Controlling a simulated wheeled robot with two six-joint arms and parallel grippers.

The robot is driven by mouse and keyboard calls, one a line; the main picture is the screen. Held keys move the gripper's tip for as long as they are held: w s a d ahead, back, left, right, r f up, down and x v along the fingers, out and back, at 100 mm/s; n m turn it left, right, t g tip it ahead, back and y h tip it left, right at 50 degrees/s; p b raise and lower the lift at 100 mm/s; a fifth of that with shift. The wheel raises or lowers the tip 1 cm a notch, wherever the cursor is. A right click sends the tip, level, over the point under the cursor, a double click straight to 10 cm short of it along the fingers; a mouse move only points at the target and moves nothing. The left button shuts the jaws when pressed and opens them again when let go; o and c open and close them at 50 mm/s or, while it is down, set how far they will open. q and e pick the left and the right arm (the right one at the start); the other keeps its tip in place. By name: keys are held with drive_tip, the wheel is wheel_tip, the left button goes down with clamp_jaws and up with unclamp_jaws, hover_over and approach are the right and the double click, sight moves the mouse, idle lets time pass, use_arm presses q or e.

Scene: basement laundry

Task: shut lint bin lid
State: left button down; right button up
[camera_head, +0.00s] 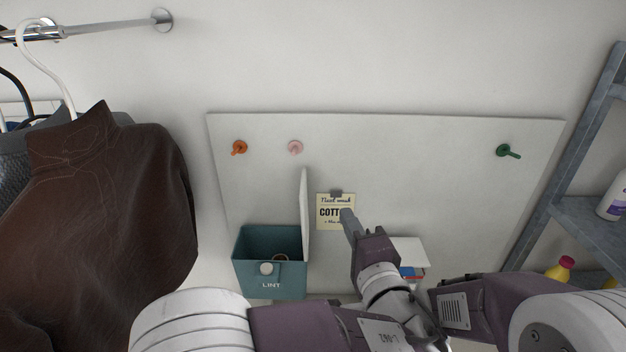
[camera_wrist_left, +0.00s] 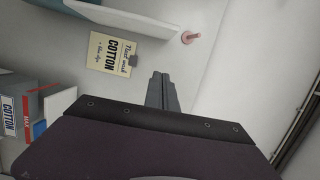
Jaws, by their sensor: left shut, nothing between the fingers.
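The teal lint bin (camera_head: 270,277), marked LINT, is mounted low on the white board. Its pale lid (camera_head: 304,215) stands upright, hinged at the bin's right side, so the bin is open and something small and brown shows inside. In the left wrist view the lid (camera_wrist_left: 135,16) shows edge-on at the top left. My left gripper (camera_head: 347,218) is shut and empty, to the right of the lid and apart from it, in front of the paper note. Its closed fingers (camera_wrist_left: 161,82) also show in the left wrist view. My right gripper cannot be made out.
A paper note (camera_head: 330,211) hangs under a clip on the board (camera_head: 420,150). Orange (camera_head: 239,147), pink (camera_head: 296,147) and green (camera_head: 506,151) pegs stick out. Boxes (camera_wrist_left: 35,115) stand right of the bin. A brown jacket (camera_head: 100,210) hangs left; a grey shelf (camera_head: 570,180) stands right.

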use_arm(q)
drive_tip(key=w+a+p, duration=0.6)
drive_tip(key=w+p, duration=0.1)
drive_tip(key=w, duration=0.2)
drive_tip(key=shift+w+a+f, duration=0.25)
drive_tip(key=shift+w+a, duration=0.05)
